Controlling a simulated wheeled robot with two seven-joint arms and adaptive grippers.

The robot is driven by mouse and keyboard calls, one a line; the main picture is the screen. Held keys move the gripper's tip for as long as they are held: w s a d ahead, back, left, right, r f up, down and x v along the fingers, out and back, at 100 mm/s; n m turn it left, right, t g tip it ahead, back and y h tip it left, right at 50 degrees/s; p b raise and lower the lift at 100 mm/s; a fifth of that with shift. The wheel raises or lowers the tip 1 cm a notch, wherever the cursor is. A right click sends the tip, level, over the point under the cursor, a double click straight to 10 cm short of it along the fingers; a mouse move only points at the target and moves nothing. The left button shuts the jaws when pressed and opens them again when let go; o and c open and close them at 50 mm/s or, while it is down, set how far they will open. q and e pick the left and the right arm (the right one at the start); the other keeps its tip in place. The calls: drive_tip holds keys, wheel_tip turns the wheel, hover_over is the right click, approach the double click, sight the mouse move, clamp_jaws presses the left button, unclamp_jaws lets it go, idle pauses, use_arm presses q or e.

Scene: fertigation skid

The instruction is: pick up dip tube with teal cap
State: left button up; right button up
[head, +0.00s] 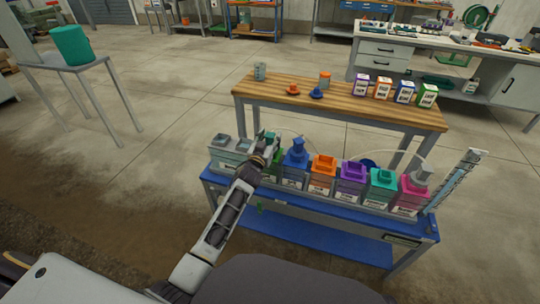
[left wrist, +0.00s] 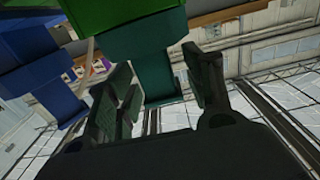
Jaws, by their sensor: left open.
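My left gripper (head: 267,147) is open over the green container (head: 271,166) in the row on the blue skid. A small green-teal piece shows at its fingers in the head view. In the left wrist view, the fingers (left wrist: 165,88) stand on either side of a dark green-teal piece (left wrist: 156,72) below a bright green block (left wrist: 125,18). I cannot tell whether that piece is the teal cap, or whether the fingers touch it. Any tube below is hidden. A container with a teal top (head: 383,177) stands farther right in the row. My right gripper is not in view.
A blue-topped container (head: 294,158) stands close right of the gripper. Orange, purple and magenta ones follow. A thin hose arches over the row's right part. Behind the skid (head: 310,240) is a wooden table (head: 345,105) with jars, small caps and labelled boxes.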

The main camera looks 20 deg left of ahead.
use_arm(q)
drive_tip(key=shift+w, duration=0.15)
drive_tip(key=shift+c, duration=0.3)
clamp_jaws()
idle(0.3)
